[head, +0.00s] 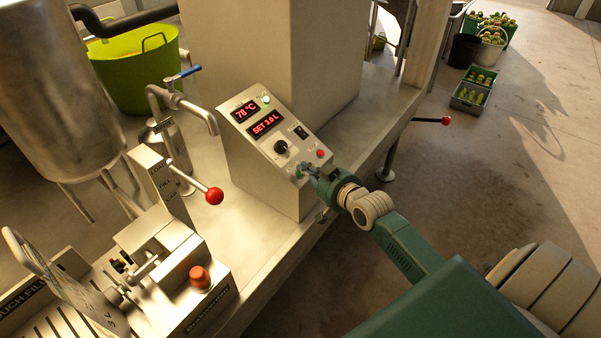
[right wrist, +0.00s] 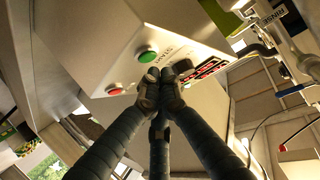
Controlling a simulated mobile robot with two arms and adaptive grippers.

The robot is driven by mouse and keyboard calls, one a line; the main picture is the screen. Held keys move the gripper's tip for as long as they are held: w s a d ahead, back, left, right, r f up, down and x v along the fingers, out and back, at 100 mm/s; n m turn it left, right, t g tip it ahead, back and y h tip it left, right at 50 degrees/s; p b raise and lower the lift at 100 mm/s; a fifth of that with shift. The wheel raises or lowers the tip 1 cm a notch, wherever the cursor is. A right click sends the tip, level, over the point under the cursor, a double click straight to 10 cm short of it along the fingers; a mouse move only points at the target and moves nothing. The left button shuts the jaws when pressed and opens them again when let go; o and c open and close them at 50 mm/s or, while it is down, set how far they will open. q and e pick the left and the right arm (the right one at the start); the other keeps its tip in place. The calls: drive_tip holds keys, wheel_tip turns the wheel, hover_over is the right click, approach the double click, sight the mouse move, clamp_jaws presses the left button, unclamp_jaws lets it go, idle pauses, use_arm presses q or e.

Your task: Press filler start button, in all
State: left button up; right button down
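The sloped control box (head: 262,150) stands on the metal bench, with red displays reading 78 °C and SET 3.0 L. A green button (right wrist: 147,56) shows on its panel in the right wrist view, with lettering beside it that I cannot read surely. A red button (head: 320,153) is on the panel too, and it shows in the right wrist view (right wrist: 115,91). My right gripper (head: 306,172) is at the panel's lower edge, its fingers together and empty; its fingertips (right wrist: 165,86) appear just beside the green button. I cannot tell whether they touch the panel. My left gripper is not in view.
A black knob (head: 281,147) and a small green light (head: 266,99) are on the panel. Left of the box are a spout (head: 200,112), a red-ball lever (head: 214,196) and the pouch filler with an orange-red button (head: 200,277). Floor to the right is mostly clear.

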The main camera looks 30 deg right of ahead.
idle(0.8)
drive_tip(key=shift+w+f, duration=0.2)
drive_tip(key=shift+f, duration=0.15)
drive_tip(key=shift+w+a+f, duration=0.1)
drive_tip(key=shift+a+f, duration=0.05)
drive_tip(key=shift+f, duration=0.2)
idle(0.8)
drive_tip(key=shift+s+r+p, duration=0.25)
drive_tip(key=shift+r+p, duration=0.4)
drive_tip(key=shift+s, duration=0.1)
drive_tip(key=shift+r, duration=0.1)
drive_tip(key=r+p, duration=0.1)
drive_tip(key=s+r+p, duration=0.1)
drive_tip(key=r+p, duration=0.1)
drive_tip(key=s+d+r+p, duration=0.1)
drive_tip(key=p, duration=0.1)
drive_tip(key=shift+d+r, duration=0.1)
drive_tip(key=shift+r, duration=0.05)
